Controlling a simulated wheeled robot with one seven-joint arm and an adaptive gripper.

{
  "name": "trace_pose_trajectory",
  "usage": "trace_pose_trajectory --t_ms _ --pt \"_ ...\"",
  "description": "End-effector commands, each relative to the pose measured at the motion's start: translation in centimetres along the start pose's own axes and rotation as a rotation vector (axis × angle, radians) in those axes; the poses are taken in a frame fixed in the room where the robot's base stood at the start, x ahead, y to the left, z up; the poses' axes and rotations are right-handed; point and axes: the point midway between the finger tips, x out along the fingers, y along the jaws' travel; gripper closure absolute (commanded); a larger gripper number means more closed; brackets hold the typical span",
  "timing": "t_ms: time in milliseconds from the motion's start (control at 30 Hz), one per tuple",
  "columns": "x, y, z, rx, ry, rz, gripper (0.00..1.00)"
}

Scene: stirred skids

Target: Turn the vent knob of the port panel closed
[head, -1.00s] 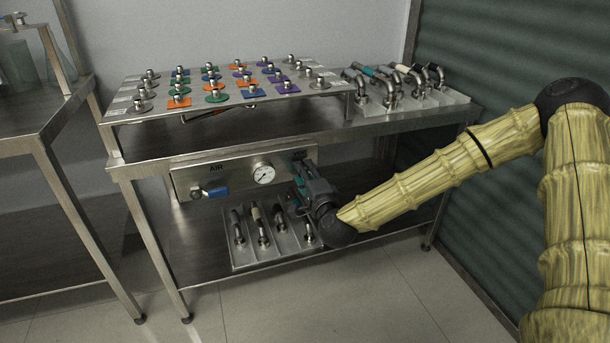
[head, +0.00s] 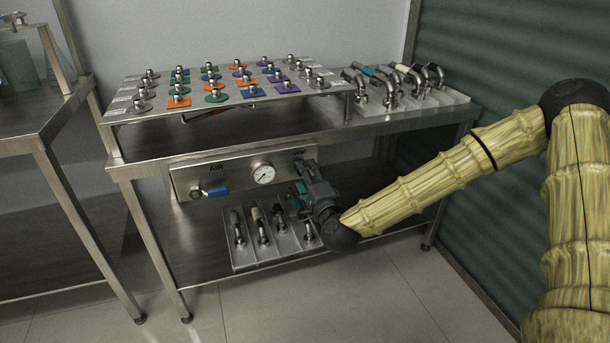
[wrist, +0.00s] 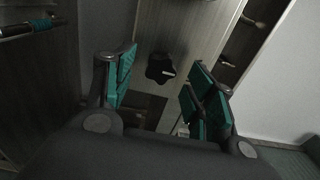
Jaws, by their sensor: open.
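The port panel (head: 230,180) is a metal plate under the front edge of the bench, marked AIR, with a blue-handled valve and a round gauge. In the wrist view the vent knob (wrist: 160,68) is a dark lobed knob with a pale mark on the panel face (wrist: 180,30). My gripper (head: 303,183) is at the right end of the panel and hides the knob in the head view. In the wrist view my gripper (wrist: 160,80) is open, with its teal-padded fingers on either side of the knob. Gaps show between the knob and both fingers.
The blue-handled valve (head: 210,192) and gauge (head: 263,173) are left of my gripper. A tray of metal pipe fittings (head: 275,262) sits on the lower shelf just below. The bench top (head: 240,132) overhangs above, carrying a rack of coloured ports (head: 130,118).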

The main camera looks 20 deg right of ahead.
Motion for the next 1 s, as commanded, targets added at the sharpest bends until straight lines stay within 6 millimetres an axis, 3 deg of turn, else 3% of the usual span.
trace_pose_trajectory --t_ms 500,700,1000 --pt "-8.8 0.1 0.0 0.002 0.000 0.002 0.45" --pt "-10.2 0.0 0.0 0.000 -0.001 0.001 0.45" --pt "-10.4 0.0 0.0 0.000 0.000 0.000 0.45"
